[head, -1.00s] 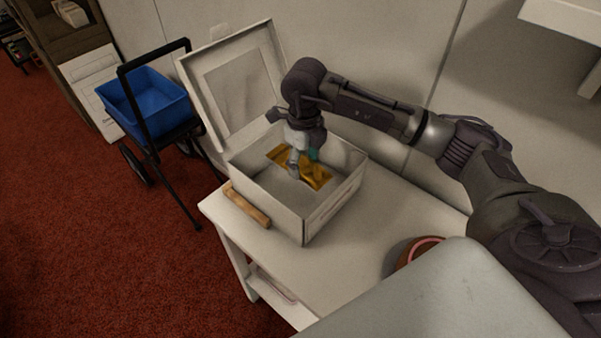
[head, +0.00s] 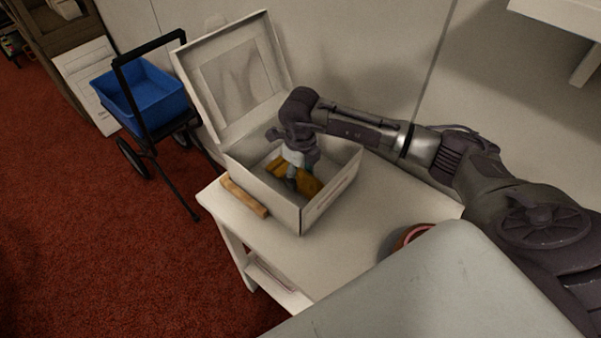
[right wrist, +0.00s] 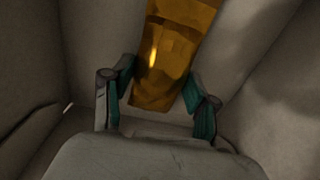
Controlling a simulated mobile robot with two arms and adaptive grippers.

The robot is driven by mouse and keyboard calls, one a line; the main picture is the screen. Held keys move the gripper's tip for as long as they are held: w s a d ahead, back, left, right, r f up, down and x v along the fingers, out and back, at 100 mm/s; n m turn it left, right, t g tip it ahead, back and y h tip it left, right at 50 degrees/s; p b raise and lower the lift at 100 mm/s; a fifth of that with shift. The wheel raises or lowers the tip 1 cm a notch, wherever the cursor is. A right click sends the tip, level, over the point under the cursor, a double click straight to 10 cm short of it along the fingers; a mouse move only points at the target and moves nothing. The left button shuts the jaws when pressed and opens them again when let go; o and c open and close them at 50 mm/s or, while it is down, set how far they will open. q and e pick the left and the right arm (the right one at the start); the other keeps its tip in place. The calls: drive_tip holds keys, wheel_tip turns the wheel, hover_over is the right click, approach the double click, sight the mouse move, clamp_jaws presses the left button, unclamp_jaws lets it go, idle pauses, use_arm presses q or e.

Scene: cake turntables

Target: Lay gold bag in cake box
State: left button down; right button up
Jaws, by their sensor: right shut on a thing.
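The gold bag (head: 307,184) is inside the open white cake box (head: 331,201), low between its walls. My right gripper (head: 297,184) reaches down into the box and is shut on the bag. In the right wrist view the shiny gold bag (right wrist: 165,60) lies between the two teal-padded fingers of my right gripper (right wrist: 160,98), with the box's walls around it. Whether the bag touches the box floor cannot be told. The box's windowed lid (head: 236,80) stands raised at the back. My left gripper is not in view.
The box stands on a white table (head: 335,245). A wooden rolling-pin-like stick (head: 245,197) lies along its left front side. A brown-red round item (head: 412,236) is near the right. A cart with a blue bin (head: 150,97) stands left on red carpet.

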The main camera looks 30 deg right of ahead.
sight(301, 174)
drive_tip(key=shift+f+b, duration=0.3)
drive_tip(key=shift+f, duration=0.15)
drive_tip(key=o, duration=1.2)
drive_tip(key=shift+r, duration=0.1)
drive_tip(key=shift+c, duration=0.2)
drive_tip(key=shift+r, duration=0.1)
drive_tip(key=shift+r+p, duration=0.3)
drive_tip(key=shift+p, duration=0.15)
wheel_tip(301, 174, up, 12)
drive_tip(key=b, duration=0.1)
drive_tip(key=shift+r, duration=0.2)
